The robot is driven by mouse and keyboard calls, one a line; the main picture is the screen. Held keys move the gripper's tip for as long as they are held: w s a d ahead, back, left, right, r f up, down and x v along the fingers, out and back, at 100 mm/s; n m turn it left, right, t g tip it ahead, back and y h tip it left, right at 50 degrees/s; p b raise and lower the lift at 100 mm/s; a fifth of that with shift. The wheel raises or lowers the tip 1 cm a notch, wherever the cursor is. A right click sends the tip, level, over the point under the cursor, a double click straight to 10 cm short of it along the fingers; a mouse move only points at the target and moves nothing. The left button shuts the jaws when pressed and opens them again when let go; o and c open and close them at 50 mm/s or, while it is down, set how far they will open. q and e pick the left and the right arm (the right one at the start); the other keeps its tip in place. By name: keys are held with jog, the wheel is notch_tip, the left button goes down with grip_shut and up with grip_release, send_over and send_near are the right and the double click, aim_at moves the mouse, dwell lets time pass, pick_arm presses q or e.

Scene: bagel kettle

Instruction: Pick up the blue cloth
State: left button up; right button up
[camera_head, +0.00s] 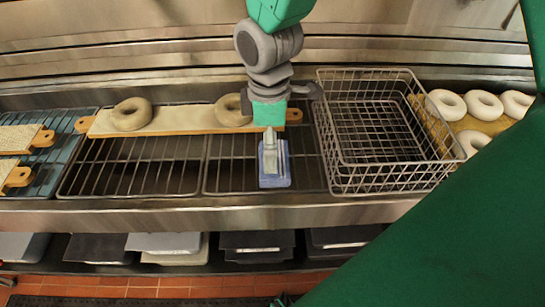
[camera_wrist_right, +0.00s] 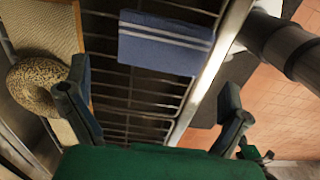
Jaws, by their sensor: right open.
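The blue cloth (camera_head: 275,180) lies on the wire rack, left of the wire basket. In the right wrist view the cloth (camera_wrist_right: 165,45) is a flat blue rectangle with pale stripes along one side. My right gripper (camera_head: 271,143) reaches down over the cloth from the top and hides part of it. In the right wrist view my right gripper (camera_wrist_right: 152,102) has its fingers wide apart with nothing between them. The cloth lies beyond the fingertips. A small green and dark part at the head view's bottom edge may be my left gripper (camera_head: 284,300); its jaws are unclear.
An empty wire basket (camera_head: 385,170) stands right of the cloth. A board (camera_head: 172,120) with two bagels lies behind and to the left; one bagel (camera_wrist_right: 38,86) is near a right finger. White bagels (camera_head: 484,105) lie at the far right. The metal counter edge (camera_head: 190,213) runs in front.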

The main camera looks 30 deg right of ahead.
jog(key=shift+d+f, duration=0.3)
jog(key=shift+f, duration=0.4)
jog(key=f, duration=0.4)
jog(key=shift+s+a+f, duration=0.15)
jog(key=shift+a+f, duration=0.05)
jog(key=shift+a, duration=0.05)
jog(key=shift+a+f, duration=0.15)
jog(key=shift+d, duration=0.2)
jog(key=c, duration=0.8)
